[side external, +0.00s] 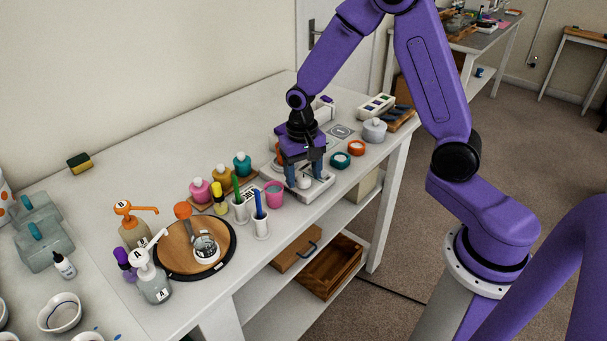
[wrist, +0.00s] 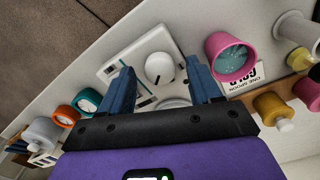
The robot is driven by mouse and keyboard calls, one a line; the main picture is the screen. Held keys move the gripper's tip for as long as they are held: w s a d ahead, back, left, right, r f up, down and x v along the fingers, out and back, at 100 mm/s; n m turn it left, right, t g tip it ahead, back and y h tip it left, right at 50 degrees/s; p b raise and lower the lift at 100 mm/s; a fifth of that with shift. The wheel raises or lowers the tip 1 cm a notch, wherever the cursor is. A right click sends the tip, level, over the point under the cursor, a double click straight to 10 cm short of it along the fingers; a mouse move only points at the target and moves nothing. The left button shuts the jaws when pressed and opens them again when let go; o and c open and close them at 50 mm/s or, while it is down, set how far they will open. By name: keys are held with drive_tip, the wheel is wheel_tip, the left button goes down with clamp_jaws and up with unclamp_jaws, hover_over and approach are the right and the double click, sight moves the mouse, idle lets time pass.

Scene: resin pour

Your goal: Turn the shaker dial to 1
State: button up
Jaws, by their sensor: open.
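The shaker is a white, flat device (side external: 318,187) on the table, under my gripper. Its dial is a round white knob (wrist: 160,68) with a short dark pointer line, seen between my blue fingers in the wrist view. The knob also shows low between the fingers in the side view (side external: 304,183). My gripper (side external: 304,176) points down over the shaker with its fingers apart, one on each side of the knob. I see a gap between knob and fingers in the wrist view. The dial's numbers are too small to read, and my gripper hides part of the shaker.
A pink cup (side external: 273,193) stands close beside the shaker, left in the side view. Bottles and a round wooden turntable (side external: 180,262) stand further left.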

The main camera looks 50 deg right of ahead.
drive_tip(key=shift+f, duration=0.35)
drive_tip(key=shift+c, duration=0.3)
drive_tip(key=c, duration=1)
